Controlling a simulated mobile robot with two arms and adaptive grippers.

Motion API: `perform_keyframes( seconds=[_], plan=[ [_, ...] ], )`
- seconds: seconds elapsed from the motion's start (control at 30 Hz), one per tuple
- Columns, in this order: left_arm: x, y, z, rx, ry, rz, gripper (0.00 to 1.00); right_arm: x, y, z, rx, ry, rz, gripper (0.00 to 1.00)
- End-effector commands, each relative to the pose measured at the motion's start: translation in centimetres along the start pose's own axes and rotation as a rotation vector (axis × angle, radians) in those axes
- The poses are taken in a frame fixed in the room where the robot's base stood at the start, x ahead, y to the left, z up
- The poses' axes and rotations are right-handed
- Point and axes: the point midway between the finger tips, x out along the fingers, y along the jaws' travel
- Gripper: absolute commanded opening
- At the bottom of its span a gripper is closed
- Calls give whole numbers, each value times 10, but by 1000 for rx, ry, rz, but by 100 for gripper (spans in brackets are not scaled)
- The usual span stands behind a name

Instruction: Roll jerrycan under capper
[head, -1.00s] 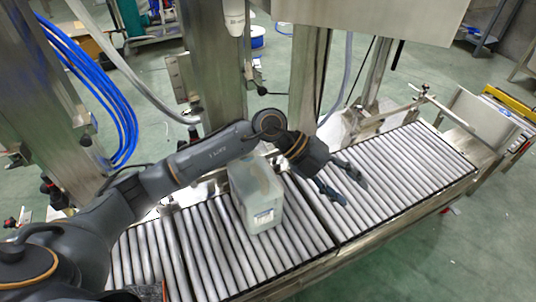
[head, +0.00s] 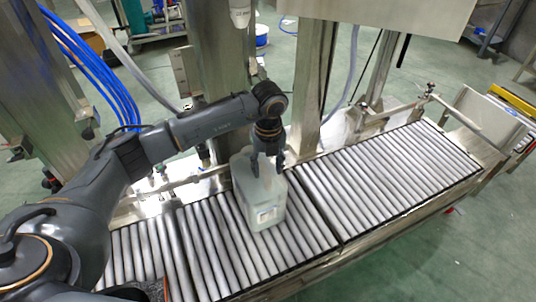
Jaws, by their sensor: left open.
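A translucent whitish jerrycan (head: 264,205) stands upright on the roller conveyor (head: 378,185), left of the seam between its two sections. It has a small pale label low on its near side. My left gripper (head: 267,168) points down at the jerrycan's top with its fingers apart. The fingers overlap the top of the can in the picture, and I cannot tell whether they touch it. A white cylindrical head (head: 240,12) hangs from above at the top of the view; I cannot tell if it is the capper. My right gripper is not in view.
Steel columns (head: 312,80) and a guide rail (head: 385,112) stand along the conveyor's far side. Blue hoses (head: 88,62) hang at the left. The rollers right of the jerrycan are clear.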

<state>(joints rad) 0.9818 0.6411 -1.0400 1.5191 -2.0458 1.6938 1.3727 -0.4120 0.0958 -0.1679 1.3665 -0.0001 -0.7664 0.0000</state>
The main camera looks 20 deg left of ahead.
Motion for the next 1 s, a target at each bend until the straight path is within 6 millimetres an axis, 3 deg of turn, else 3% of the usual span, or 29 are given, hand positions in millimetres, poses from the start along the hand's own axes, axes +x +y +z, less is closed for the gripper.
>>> perform_keyframes(
  seconds=[0.1,0.3,0.77,1.0],
  plan=[
    [25,0,-1,-1,3,2,48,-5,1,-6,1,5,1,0],
    [51,0,-1,1,2,0,48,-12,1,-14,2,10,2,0],
    [62,0,-1,1,1,-1,48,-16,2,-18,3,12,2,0],
    [62,0,0,1,1,-1,0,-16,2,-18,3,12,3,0]
  ],
)
